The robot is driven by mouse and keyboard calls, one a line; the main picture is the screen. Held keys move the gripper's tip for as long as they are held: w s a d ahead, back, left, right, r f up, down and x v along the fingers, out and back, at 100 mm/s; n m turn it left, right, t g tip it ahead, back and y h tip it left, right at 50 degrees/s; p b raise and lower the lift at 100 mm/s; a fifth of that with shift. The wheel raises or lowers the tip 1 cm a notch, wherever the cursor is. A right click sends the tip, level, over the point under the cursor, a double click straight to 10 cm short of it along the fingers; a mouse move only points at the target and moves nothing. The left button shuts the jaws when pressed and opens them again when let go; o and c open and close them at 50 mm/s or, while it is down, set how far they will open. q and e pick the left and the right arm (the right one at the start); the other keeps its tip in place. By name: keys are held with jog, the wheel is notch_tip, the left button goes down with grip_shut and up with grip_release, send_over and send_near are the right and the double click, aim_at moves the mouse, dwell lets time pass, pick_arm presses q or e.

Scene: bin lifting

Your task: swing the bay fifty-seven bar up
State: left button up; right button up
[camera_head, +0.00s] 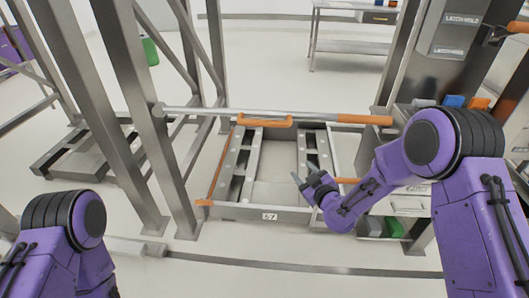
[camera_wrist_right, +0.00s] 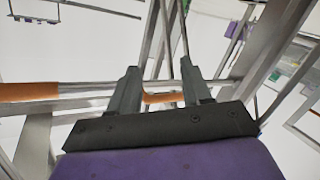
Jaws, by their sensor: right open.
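The bay's bar (camera_head: 260,113) is a grey tube with an orange grip (camera_head: 364,119) at its right end. It lies about level across the front of the bay, from the left post to near the right column. A plate reading 57 (camera_head: 269,216) sits on the bay's low frame. My right gripper (camera_head: 304,178) is open and empty, below and left of the orange grip and apart from it. In the wrist view the bar (camera_wrist_right: 85,88) crosses behind the open fingers (camera_wrist_right: 158,70), with its orange grip (camera_wrist_right: 28,91) at left. My left gripper is out of view.
An orange handle (camera_head: 265,123) shows just below the bar. Steel posts (camera_head: 140,100) stand at left. A column with a latch hold sign (camera_head: 460,21) and a drawer cabinet (camera_head: 405,206) stand at right. A bench (camera_head: 352,47) is behind.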

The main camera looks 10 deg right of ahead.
jog(key=w+a+r+n+t+y, duration=0.1)
jog(key=w+a+r+n+y, duration=0.1)
jog(key=w+r+n+y, duration=0.3)
jog(key=n+y, duration=0.1)
jog(key=n, duration=1.2)
send_near(269, 125)
jog(key=w, duration=0.1)
jog(key=x, duration=1.1)
jog(key=shift+s+a+p, duration=0.15)
jog(key=shift+a+p, duration=0.15)
jog(key=shift+p, duration=0.1)
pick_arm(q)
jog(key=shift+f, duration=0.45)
pick_arm(e)
jog(key=shift+c, duration=0.4)
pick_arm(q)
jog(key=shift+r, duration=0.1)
pick_arm(e)
grip_shut()
